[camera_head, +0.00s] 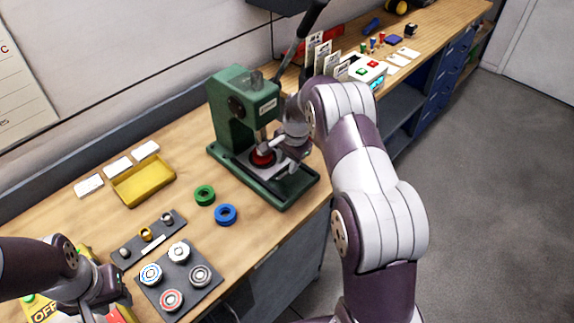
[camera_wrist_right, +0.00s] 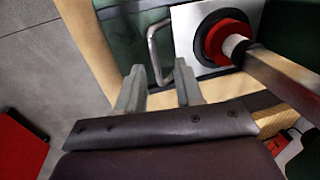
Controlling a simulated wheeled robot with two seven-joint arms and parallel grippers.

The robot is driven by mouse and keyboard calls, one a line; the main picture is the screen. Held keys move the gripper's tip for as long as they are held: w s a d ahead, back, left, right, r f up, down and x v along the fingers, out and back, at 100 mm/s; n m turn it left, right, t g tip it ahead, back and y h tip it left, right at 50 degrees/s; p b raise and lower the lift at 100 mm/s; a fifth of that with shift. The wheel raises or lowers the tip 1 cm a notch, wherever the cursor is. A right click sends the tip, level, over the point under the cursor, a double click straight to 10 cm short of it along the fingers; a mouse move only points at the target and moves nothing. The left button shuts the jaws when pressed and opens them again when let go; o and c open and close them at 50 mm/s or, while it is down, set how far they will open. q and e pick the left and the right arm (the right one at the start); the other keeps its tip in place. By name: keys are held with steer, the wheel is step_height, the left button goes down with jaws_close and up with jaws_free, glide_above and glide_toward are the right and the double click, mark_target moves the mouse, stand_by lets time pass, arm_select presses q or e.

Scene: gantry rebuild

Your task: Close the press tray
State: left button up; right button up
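The green press (camera_head: 232,112) stands on the wooden bench. Its tray (camera_head: 283,168) is a pale plate low at the front, with a red ring-shaped part (camera_head: 262,157) on it. In the right wrist view the tray plate (camera_wrist_right: 185,32) carries a red and black round part (camera_wrist_right: 226,40), and a bent metal handle (camera_wrist_right: 153,48) sticks out from the tray side. My right gripper (camera_wrist_right: 159,68) is open, its fingertips close to the handle; contact is not clear. My left gripper (camera_head: 105,300) hangs at the lower left, away from the press; its fingers are partly cut off.
A green ring (camera_head: 204,195) and a blue ring (camera_head: 225,214) lie left of the press. A yellow tray (camera_head: 143,183), a dark plate with several round parts (camera_head: 205,292) and a small dark rack (camera_head: 133,246) are further left. A control box (camera_head: 362,70) stands behind.

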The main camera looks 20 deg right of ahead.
step_height(320, 180, up, 10)
steer(key=s+b, duration=0.1)
steer(key=b, duration=0.1)
steer(key=shift+s+d+r, duration=0.2)
steer(key=shift+s+d, duration=0.1)
steer(key=shift+d, duration=0.05)
